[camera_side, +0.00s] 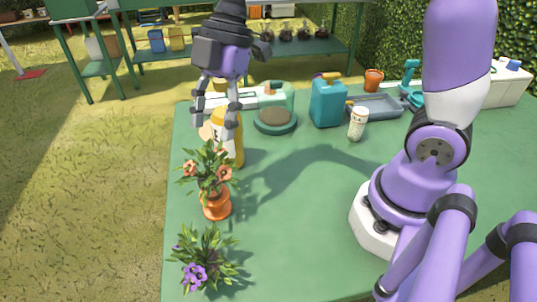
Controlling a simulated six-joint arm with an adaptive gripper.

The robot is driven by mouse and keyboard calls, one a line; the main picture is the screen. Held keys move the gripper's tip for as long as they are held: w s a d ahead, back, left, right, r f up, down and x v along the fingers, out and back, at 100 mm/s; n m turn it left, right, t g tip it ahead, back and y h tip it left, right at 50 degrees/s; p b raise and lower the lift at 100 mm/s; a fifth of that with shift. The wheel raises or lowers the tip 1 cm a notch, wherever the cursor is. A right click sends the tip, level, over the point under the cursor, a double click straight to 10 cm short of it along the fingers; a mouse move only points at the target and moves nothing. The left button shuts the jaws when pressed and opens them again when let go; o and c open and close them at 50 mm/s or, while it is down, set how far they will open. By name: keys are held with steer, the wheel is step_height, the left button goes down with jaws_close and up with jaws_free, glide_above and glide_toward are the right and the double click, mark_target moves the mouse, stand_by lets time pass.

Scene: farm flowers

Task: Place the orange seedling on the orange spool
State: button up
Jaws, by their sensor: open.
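The orange seedling (207,168), a leafy plant with orange flowers, stands upright near the left edge of the green table. Below its leaves is a round orange base (216,206); I cannot tell whether this is its pot or the orange spool, and no other clear spool shows. My gripper (218,122) points down above the seedling in the picture, its fingers apart and empty. The fingers overlap an orange-yellow bottle (233,150) behind the seedling. The fingertips look clear of the flowers, though the depth between them is hard to judge.
A purple-flowered plant (196,276) is at the front left. A green dish (275,122), teal can (327,103), small white bottle (357,124), grey tray (378,106) and orange pot (374,80) stand toward the back. The middle of the table (290,220) is clear.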

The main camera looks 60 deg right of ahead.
steer(key=s+d+r+m+t+h, duration=0.1)
steer(key=s+d+r+m+t, duration=0.3)
steer(key=m, duration=0.5)
steer(key=s+d+f+m+t+h, duration=0.1)
steer(key=s+d+f+m+h, duration=0.2)
steer(key=d+m, duration=0.4)
steer(key=shift+s+m+t+h, duration=0.3)
steer(key=shift+s+m, duration=0.2)
steer(key=shift+m, duration=0.5)
